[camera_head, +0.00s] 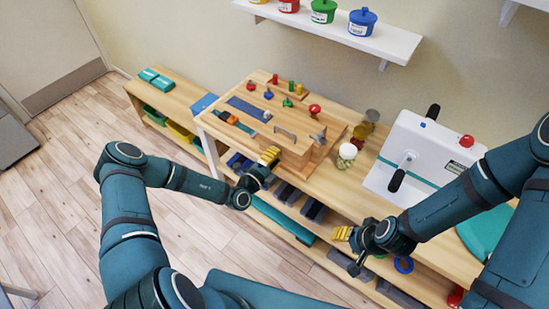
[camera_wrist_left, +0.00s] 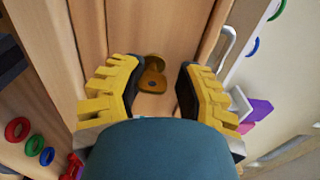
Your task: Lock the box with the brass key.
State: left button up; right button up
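The wooden box (camera_head: 298,160) stands on the bench in the head view, with a grey handle on its top. In the left wrist view its wooden face (camera_wrist_left: 135,25) fills the upper middle. The brass key (camera_wrist_left: 152,81) shows there against the wood, beside or in a rounded brass piece (camera_wrist_left: 155,62); I cannot tell how far it is inserted. My left gripper (camera_head: 269,156) is at the box's front. In the wrist view its yellow fingers (camera_wrist_left: 158,90) are apart on either side of the key, with gaps visible. My right gripper (camera_head: 350,245) is in front of the bench, away from the box.
A glass jar (camera_head: 346,156) stands right of the box. A white device (camera_head: 415,150) with black handles is further right. The lower shelf (camera_head: 335,245) holds trays and coloured rings. A wall shelf (camera_head: 340,32) carries coloured pots. The floor at left is clear.

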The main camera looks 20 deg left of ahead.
pick_arm(q)
jog(key=shift+s+a+f, duration=0.15)
jog(key=shift+f, duration=0.4)
jog(key=shift+s, duration=0.15)
jog(key=v, duration=1.1)
jog(key=shift+s+r, duration=0.25)
jog(key=shift+r, duration=0.3)
